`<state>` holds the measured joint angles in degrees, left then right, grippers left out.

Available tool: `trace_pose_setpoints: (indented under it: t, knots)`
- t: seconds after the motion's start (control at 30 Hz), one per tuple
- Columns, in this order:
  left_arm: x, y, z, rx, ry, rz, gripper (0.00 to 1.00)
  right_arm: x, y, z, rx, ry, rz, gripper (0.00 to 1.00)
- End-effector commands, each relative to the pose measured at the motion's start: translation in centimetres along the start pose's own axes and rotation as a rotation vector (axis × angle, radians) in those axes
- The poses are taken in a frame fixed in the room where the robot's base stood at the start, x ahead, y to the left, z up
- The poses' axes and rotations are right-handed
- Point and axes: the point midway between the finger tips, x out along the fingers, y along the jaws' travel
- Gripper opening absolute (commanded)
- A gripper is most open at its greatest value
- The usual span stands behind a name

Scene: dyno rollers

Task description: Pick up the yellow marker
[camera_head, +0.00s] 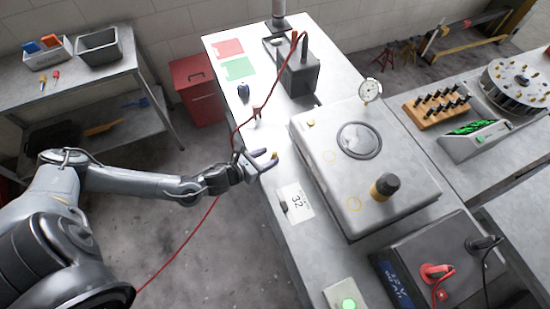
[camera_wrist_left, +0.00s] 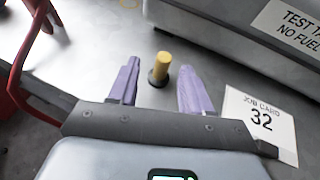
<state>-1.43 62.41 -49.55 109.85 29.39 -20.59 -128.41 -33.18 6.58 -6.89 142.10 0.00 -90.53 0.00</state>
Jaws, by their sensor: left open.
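The yellow marker (camera_wrist_left: 161,66) is a short cylinder, yellow above with a dark lower end, standing upright on the grey bench in the left wrist view. In the head view only a small bit of it (camera_head: 274,155) shows at my left gripper's fingertips. My left gripper (camera_head: 268,160) is at the bench's left edge. Its two purple fingers are apart, with the marker between their tips in the wrist view. I see a gap on both sides of it, and the gripper holds nothing. My right gripper is not in view.
A job card (camera_head: 295,202) marked 32 lies beside the left gripper. A large grey box (camera_head: 345,130) with a dial gauge (camera_head: 370,90) fills the bench to the right. A red cable (camera_head: 240,125) runs past the gripper. A green card (camera_head: 238,68) lies farther back.

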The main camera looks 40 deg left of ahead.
Motion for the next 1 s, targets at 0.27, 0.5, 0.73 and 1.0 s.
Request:
trace_pose_setpoints:
  t: [0.27,0.5,0.73,1.0]
  knots:
    - [1.7,-0.2,0.0,-0.003,-0.001,0.0,0.49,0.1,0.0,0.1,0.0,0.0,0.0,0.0]
    - [4.8,-0.4,-0.3,-0.003,-0.002,0.001,0.49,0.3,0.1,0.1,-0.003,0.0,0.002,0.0]
    - [6.0,-0.4,-0.3,-0.002,0.001,0.0,0.49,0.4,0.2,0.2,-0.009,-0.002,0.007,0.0]
    - [6.0,-0.4,-0.3,-0.002,0.001,0.0,0.37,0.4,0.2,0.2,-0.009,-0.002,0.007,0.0]
